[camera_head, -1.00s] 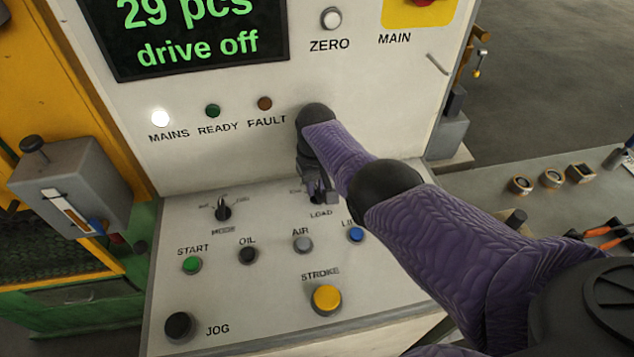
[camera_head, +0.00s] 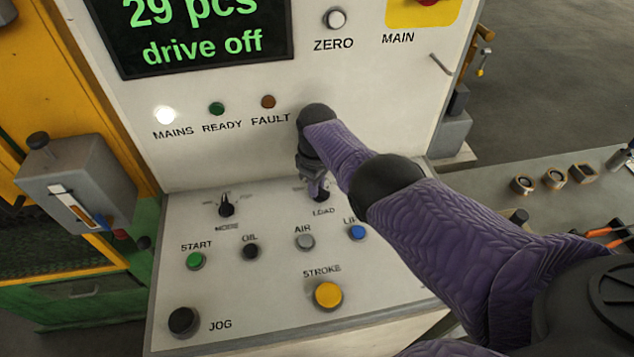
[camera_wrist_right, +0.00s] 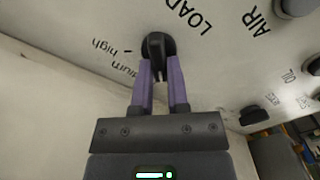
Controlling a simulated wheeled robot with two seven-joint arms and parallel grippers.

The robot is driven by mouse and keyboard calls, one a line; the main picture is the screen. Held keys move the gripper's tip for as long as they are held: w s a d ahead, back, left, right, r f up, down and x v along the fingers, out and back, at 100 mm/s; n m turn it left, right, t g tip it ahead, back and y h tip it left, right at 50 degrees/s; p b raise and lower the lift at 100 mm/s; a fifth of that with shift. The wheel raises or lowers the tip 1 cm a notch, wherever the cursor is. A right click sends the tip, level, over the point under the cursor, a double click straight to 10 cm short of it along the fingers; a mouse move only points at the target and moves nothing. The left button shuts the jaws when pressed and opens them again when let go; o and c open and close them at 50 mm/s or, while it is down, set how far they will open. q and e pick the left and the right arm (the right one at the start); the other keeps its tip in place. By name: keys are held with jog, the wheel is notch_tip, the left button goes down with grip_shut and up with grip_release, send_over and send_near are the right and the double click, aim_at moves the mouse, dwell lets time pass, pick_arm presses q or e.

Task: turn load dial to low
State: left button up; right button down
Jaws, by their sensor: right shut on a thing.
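The load dial (camera_head: 322,196) is a black knob on the sloped console, just above the word LOAD, partly hidden behind my gripper. In the right wrist view the black knob (camera_wrist_right: 157,44) stands between my two purple fingers. My right gripper (camera_head: 317,186) reaches down to it from above and is shut on it; it also shows in the right wrist view (camera_wrist_right: 159,68). The words "high" and part of "medium" show beside the dial there. Where the pointer stands is hard to tell. My left gripper is out of view.
The mode dial (camera_head: 227,208) is left of the load dial. START (camera_head: 195,261), OIL (camera_head: 251,251), AIR (camera_head: 305,242) and the blue button (camera_head: 357,232) sit in front, with yellow STROKE (camera_head: 328,295) and black JOG (camera_head: 183,322) nearer. The upright panel (camera_head: 240,150) rises close behind.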

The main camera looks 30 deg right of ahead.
dwell(0.4)
jog(key=c, duration=1)
grip_release()
jog(key=o, duration=0.4)
jog(key=shift+r, duration=0.15)
notch_tip(320, 180, up, 10)
jog(key=p, duration=0.6)
